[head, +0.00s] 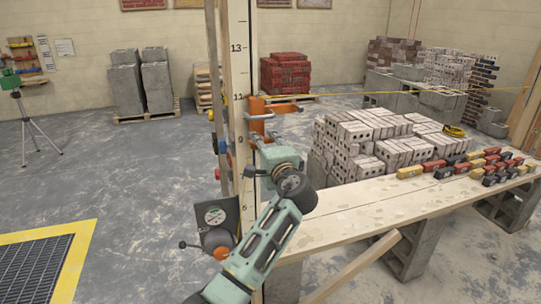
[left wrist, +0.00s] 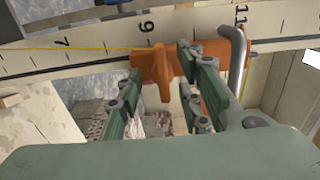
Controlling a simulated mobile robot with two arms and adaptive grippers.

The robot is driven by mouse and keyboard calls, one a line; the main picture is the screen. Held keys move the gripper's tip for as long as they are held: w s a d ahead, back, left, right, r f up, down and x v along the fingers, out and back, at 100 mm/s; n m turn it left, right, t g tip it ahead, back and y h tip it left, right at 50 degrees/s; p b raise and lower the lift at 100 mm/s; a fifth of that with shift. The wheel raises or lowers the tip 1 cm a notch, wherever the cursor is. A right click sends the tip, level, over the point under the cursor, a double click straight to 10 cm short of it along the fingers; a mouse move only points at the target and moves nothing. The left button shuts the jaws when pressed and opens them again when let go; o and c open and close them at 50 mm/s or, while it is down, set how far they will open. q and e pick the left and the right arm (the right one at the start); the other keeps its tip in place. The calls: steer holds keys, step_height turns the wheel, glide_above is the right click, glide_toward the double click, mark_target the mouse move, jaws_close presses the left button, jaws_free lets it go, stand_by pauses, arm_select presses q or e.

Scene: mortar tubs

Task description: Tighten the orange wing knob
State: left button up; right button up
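The orange wing knob (left wrist: 164,78) shows in the left wrist view, on an orange clamp (left wrist: 212,73) that sits on the marked pole (left wrist: 88,56). A bent grey metal rod (left wrist: 237,58) stands at the clamp's right end. In the head view the orange clamp (head: 262,106) is on the upright pole (head: 240,65); I cannot make out the knob there. My left gripper (head: 256,142) is just below and in front of the clamp. In the left wrist view its green fingers (left wrist: 161,64) are apart, one each side of the knob, with gaps showing. My right gripper is not in view.
A plank bench (head: 350,205) on grey blocks is at the right, with stacked bricks (head: 370,135) behind it and several small coloured blocks (head: 440,172) on top. A gauge box (head: 216,214) is low on the pole. A taut yellow line (head: 400,92) runs rightward.

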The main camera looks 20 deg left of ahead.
arm_select(q)
steer(key=v, duration=1)
steer(key=shift+s+d, duration=0.25)
steer(key=shift+s, duration=0.05)
steer(key=s+f+m+g+h+b, duration=0.1)
steer(key=s+f+g+h, duration=0.15)
steer(key=f, duration=1.85)
steer(key=s+f+g+h+b, duration=0.1)
steer(key=s+f+g+h, duration=0.2)
steer(key=f, duration=1.8)
steer(key=s+f+n+g+h+b, duration=0.1)
steer(key=s+f+g, duration=0.1)
steer(key=s+f, duration=0.7)
steer(key=s+f+n+g+h, duration=0.15)
steer(key=s+f, duration=0.45)
steer(key=f, duration=0.6)
steer(key=s+a+f+n+g, duration=0.1)
steer(key=s+f, duration=0.5)
steer(key=s, duration=0.7)
steer(key=s+a+f+n+g+h+b, duration=0.1)
steer(key=s+f, duration=0.5)
steer(key=s, duration=0.8)
steer(key=s+a+f+n+g+h+b, duration=0.1)
steer(key=s+a+f+n+g, duration=0.2)
steer(key=s, duration=1)
step_height(320, 180, down, 3)
steer(key=shift+a+f+n, duration=0.25)
steer(key=shift+a+n, duration=0.85)
steer(key=shift+n, duration=0.15)
